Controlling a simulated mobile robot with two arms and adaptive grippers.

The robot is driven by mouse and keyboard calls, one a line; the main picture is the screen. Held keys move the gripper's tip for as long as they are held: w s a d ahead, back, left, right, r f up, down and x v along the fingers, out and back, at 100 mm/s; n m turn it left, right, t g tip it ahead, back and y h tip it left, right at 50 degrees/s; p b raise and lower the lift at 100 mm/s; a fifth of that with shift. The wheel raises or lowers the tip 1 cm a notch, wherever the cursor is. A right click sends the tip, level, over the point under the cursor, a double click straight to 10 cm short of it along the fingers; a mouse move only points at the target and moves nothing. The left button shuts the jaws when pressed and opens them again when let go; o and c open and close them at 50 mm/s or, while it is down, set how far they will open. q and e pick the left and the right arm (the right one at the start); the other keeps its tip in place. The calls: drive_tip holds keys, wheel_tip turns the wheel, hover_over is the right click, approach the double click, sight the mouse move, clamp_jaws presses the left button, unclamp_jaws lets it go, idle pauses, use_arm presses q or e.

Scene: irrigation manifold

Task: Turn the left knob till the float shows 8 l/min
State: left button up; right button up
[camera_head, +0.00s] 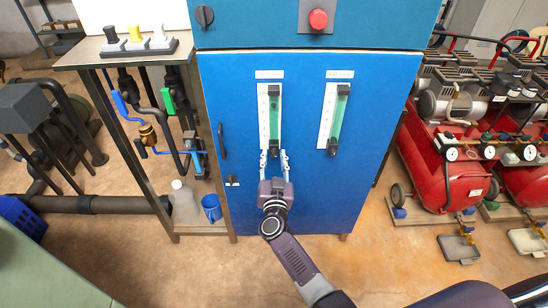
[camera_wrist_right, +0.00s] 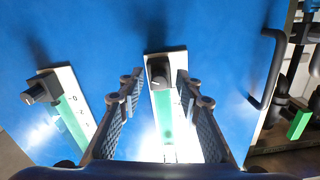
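The left flow meter (camera_head: 264,115), a white scale with a green tube, is on the blue cabinet front. Its dark left knob (camera_wrist_right: 158,70) sits at the zero end of the scale, in the middle of the wrist view. My right gripper (camera_head: 273,158) is open in front of it; in the wrist view its fingers (camera_wrist_right: 159,85) stand on either side of the knob with gaps. I cannot see contact. The float and its reading are too small or glared to tell. My left gripper is in neither view.
The right flow meter (camera_head: 327,115) has its own knob (camera_wrist_right: 40,90). A dark door handle (camera_head: 222,141) is at the cabinet's left. A pipe stand with a bottle (camera_head: 183,203) and blue mug (camera_head: 211,208) is left; red compressors (camera_head: 440,185) are right. Floor in front is clear.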

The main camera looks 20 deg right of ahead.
drive_tip(key=v, duration=0.7)
drive_tip(key=shift+s, duration=0.25)
idle(0.4)
drive_tip(key=s+a+f+n+g+y, duration=0.2)
drive_tip(key=s+f, duration=0.4)
drive_tip(key=f, duration=0.4)
drive_tip(key=s+a+f+n+g+y, duration=0.1)
drive_tip(key=s+f+n+g+y, duration=0.15)
drive_tip(key=s+f, duration=0.6)
drive_tip(key=s+a+f+n+g+y, duration=0.2)
drive_tip(key=s+f+g, duration=0.15)
drive_tip(key=f, duration=0.95)
drive_tip(key=s+d+f+g, duration=0.2)
drive_tip(key=s+f, duration=0.3)
drive_tip(key=s, duration=0.6)
drive_tip(key=s+d+f+g+h, duration=0.1)
drive_tip(key=s+d+f+g, duration=0.2)
drive_tip(key=s, duration=0.9)
drive_tip(key=s+d+f+n+g, duration=0.1)
drive_tip(key=s+d+f+g, duration=0.2)
drive_tip(key=s+d+f, duration=0.3)
drive_tip(key=s+f, duration=0.2)
drive_tip(key=s, duration=0.3)
drive_tip(key=shift+s, duration=0.25)
